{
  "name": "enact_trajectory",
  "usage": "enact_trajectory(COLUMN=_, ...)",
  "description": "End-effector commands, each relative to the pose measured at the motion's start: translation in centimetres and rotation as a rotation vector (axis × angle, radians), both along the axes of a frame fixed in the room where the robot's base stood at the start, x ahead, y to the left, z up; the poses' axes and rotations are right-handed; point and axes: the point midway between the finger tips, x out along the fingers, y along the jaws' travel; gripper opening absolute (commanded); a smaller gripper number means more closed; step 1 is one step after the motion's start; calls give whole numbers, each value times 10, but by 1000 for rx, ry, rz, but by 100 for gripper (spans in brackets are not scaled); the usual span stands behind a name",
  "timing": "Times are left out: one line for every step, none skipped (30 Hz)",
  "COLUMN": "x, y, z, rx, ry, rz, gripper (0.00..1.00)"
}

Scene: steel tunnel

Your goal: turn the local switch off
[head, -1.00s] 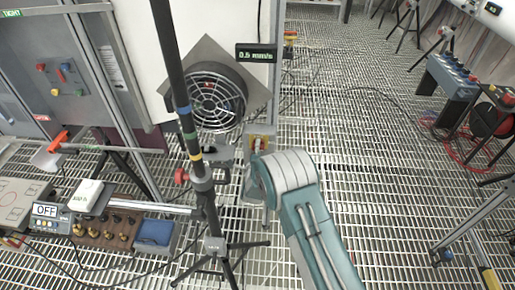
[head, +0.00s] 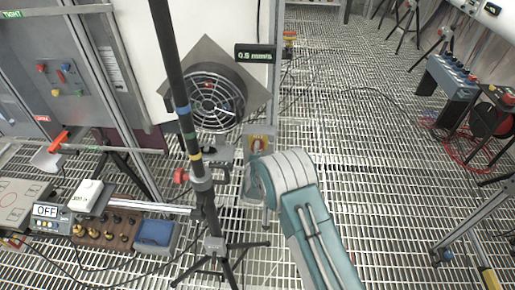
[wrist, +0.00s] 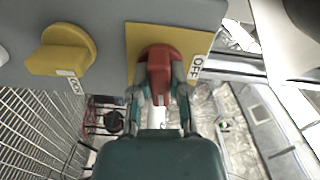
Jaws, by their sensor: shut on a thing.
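The local switch is a red rotary handle (wrist: 159,62) on a yellow plate (wrist: 205,42), fixed to a grey box. In the wrist view the handle points down the picture, and a white OFF label (wrist: 196,67) is to its right. My gripper (wrist: 157,90) is shut on the red handle, one finger on each side.
A yellow knob (wrist: 62,50) sits left of the switch on the same box. A black tripod pole (head: 178,90) stands just left of my arm. A round fan (head: 214,98) is above the switch. Open grating floor (head: 370,160) lies to the right.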

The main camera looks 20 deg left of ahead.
Motion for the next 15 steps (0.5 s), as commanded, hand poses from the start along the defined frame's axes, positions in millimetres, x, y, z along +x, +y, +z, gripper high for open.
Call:
enact_trajectory(x=-2, y=0, z=-5, rx=-42, ry=1, rz=2, gripper=0)
enact_trajectory(x=-2, y=0, z=-5, rx=-68, ry=-5, rz=2, gripper=0)
enact_trajectory(x=-2, y=0, z=-5, rx=-103, ry=-13, rz=3, gripper=0)
enact_trajectory(x=-2, y=0, z=-5, rx=-130, ry=-19, rz=3, gripper=0)
enact_trajectory(x=-2, y=0, z=-5, rx=-157, ry=-26, rz=3, gripper=0)
enact_trajectory(x=-2, y=0, z=-5, rx=-194, ry=-34, rz=3, gripper=0)
enact_trajectory(x=-2, y=0, z=-5, rx=-223, ry=-41, rz=3, gripper=0)
enact_trajectory(x=-2, y=0, z=-5, rx=-251, ry=-48, rz=3, gripper=0)
enact_trajectory(x=-2, y=0, z=-5, rx=-288, ry=-57, rz=4, gripper=0)
enact_trajectory(x=-2, y=0, z=-6, rx=-316, ry=-62, rz=4, gripper=0)
enact_trajectory(x=-2, y=0, z=-6, rx=-344, ry=-69, rz=4, gripper=0)
enact_trajectory(x=-2, y=0, z=-6, rx=-380, ry=-78, rz=4, gripper=0)
enact_trajectory(x=-2, y=0, z=-6, rx=-409, ry=-84, rz=5, gripper=0)
enact_trajectory(x=-2, y=0, z=-6, rx=-437, ry=-91, rz=5, gripper=0)
enact_trajectory(x=-2, y=0, z=-6, rx=-473, ry=-100, rz=4, gripper=0)
